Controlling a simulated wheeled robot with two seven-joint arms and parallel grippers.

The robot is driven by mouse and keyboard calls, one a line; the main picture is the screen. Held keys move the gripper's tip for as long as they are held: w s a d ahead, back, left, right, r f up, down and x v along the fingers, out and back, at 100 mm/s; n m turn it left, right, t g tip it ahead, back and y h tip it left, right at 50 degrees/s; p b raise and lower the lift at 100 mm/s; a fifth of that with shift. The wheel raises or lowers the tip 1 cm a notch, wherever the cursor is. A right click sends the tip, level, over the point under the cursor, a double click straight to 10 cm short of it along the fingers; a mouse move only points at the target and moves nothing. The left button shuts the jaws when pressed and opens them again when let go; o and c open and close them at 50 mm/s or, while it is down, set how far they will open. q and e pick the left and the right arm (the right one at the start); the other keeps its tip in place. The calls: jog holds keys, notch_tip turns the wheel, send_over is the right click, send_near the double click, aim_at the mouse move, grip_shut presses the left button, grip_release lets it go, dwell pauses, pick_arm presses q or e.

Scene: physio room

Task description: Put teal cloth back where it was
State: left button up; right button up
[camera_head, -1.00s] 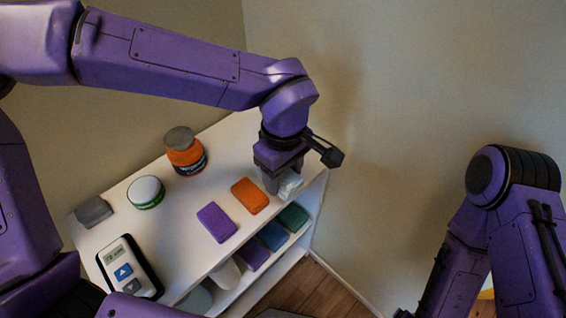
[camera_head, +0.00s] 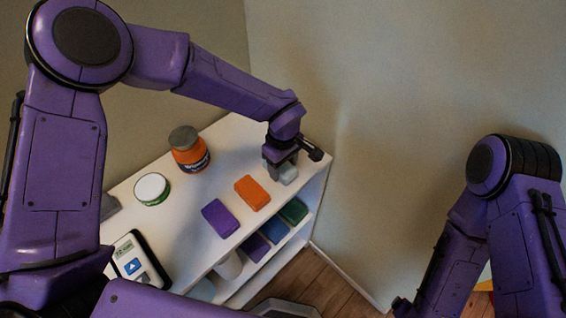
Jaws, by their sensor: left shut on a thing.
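My left gripper (camera_head: 279,168) is at the far right end of the white shelf unit's top (camera_head: 233,144). It is shut on a small pale grey-white thing (camera_head: 289,175), partly hidden by the fingers. I cannot tell whether this thing touches the top. A dark green-teal folded cloth (camera_head: 293,211) lies on the shelf below, at the right end of a row with a blue cloth (camera_head: 274,230) and a purple cloth (camera_head: 254,246). An orange cloth (camera_head: 252,193) and another purple cloth (camera_head: 221,218) lie on top, left of the gripper. My right arm shows at the right, but its gripper is out of view.
A grey thing at the left is partly behind my arm. Walls close the back and right.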

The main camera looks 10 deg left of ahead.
aim_at(283, 167)
pick_arm(q)
jog(key=shift+f, duration=0.15)
jog(key=o, duration=0.9)
jog(key=shift+o, duration=0.2)
notch_tip(283, 167, up, 12)
jog(key=b, duration=0.1)
jog(key=shift+r+b, duration=0.2)
jog(key=shift+b, duration=0.15)
